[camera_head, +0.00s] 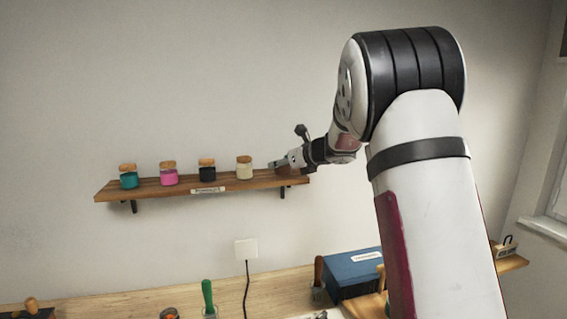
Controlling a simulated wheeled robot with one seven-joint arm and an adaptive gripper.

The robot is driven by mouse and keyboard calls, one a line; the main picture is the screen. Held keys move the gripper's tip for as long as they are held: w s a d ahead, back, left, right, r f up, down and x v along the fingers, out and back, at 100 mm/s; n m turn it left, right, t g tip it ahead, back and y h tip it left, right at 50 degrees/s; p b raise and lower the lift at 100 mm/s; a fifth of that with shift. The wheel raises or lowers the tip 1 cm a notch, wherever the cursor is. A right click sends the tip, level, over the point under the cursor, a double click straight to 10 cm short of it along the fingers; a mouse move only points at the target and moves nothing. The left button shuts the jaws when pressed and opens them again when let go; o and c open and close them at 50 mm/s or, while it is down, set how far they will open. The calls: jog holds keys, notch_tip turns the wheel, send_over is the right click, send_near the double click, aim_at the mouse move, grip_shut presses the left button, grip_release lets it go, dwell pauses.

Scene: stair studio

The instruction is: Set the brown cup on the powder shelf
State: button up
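The wooden wall shelf (258,184) has a small label on its front edge and carries several corked jars. My gripper (276,164) is above the shelf's right end, just right of the cream jar. A small brown shape (285,171), which looks like the brown cup, shows right at the gripper over the shelf's right end. It is mostly hidden by my gripper, and I cannot tell whether it touches the shelf. The fingers are too small in view to tell whether they are open or shut on it.
On the shelf, from left, stand a teal jar (128,180), a pink jar (168,177), a black jar (207,174) and the cream jar (244,170). Below are a wooden worktop (120,303), a blue box (350,275) and a green-handled tool (208,295). My arm hides the right side.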

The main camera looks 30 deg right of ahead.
jog(key=shift+f, duration=0.1)
jog(key=o, duration=1.3)
